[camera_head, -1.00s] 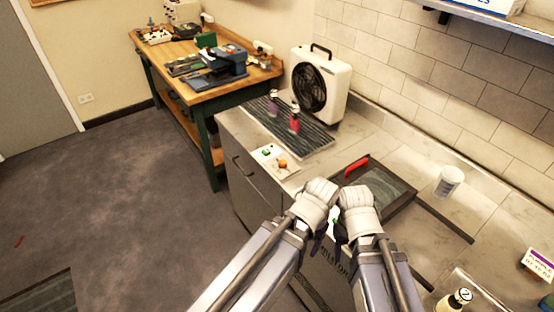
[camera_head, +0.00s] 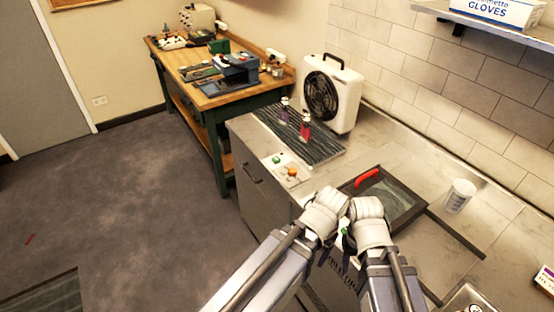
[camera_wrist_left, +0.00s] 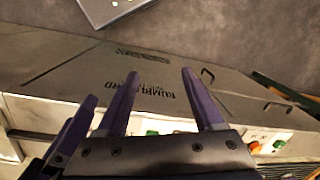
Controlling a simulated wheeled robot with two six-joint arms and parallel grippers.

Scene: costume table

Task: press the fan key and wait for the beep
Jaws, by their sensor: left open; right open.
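A small pale key panel (camera_head: 284,170) lies on the counter by its front edge, with a green key (camera_head: 277,160) and an orange key (camera_head: 292,171). The labels are too small to read. The white box fan (camera_head: 331,93) stands behind it against the wall. My left gripper (camera_wrist_left: 160,73) is open and empty, its purple fingers apart in front of the cabinet front. The orange key (camera_wrist_left: 255,147) and green key (camera_wrist_left: 278,144) show beyond it at lower right. My right gripper (camera_head: 348,247) is open beside the left one, right of the panel and nearer me; its fingers are partly hidden.
Two small bottles (camera_head: 305,128) stand on a dark ribbed mat (camera_head: 322,150) behind the panel. A wooden workbench (camera_head: 222,97) stands at back left.

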